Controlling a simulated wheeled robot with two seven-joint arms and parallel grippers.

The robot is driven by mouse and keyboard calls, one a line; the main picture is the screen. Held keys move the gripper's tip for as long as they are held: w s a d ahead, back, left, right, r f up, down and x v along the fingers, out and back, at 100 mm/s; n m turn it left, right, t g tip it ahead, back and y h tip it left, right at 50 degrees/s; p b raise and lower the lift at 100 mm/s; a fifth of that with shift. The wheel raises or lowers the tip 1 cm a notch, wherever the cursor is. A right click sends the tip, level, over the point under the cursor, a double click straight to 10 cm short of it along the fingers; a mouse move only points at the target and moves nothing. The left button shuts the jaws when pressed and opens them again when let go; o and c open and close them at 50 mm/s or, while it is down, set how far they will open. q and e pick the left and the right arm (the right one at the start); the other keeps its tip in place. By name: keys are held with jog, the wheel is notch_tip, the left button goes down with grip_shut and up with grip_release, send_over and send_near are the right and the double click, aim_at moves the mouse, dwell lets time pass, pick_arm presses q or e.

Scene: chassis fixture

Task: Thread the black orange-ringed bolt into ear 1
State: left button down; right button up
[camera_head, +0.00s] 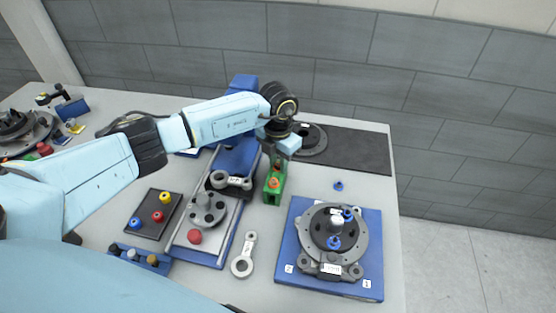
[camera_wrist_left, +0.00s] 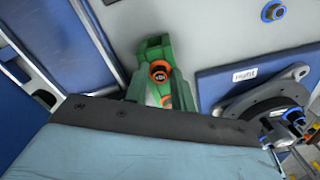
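The black orange-ringed bolt (camera_head: 274,183) sits in a green holder (camera_head: 272,197). In the left wrist view the bolt (camera_wrist_left: 159,71) shows its dark head inside an orange ring, in the green holder (camera_wrist_left: 153,45). My left gripper (camera_head: 272,158) is just above and behind the holder. Its fingertips are not clear in either view, so its opening and any contact with the bolt cannot be told. Ear 1 (camera_head: 356,271) is at the front right of the round grey chassis part (camera_head: 362,240), beside the label "1" on a blue plate (camera_head: 375,222). My right gripper is not in view.
Blue-ringed bolts (camera_head: 347,213) stand on the chassis part, and a loose one (camera_head: 338,186) lies behind the plate. A grey link (camera_head: 242,265), a plate with a red knob (camera_head: 195,236) and a dark tray (camera_head: 145,227) of coloured knobs lie left. Bare table separates holder and blue plate.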

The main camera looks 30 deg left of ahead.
aim_at(278, 164)
pick_arm(q)
jog(key=shift+r+p, duration=0.55)
jog(key=shift+p, duration=0.15)
jog(key=shift+r+p, duration=1.95)
jog(key=shift+r, duration=0.9)
jog(key=shift+f, duration=0.1)
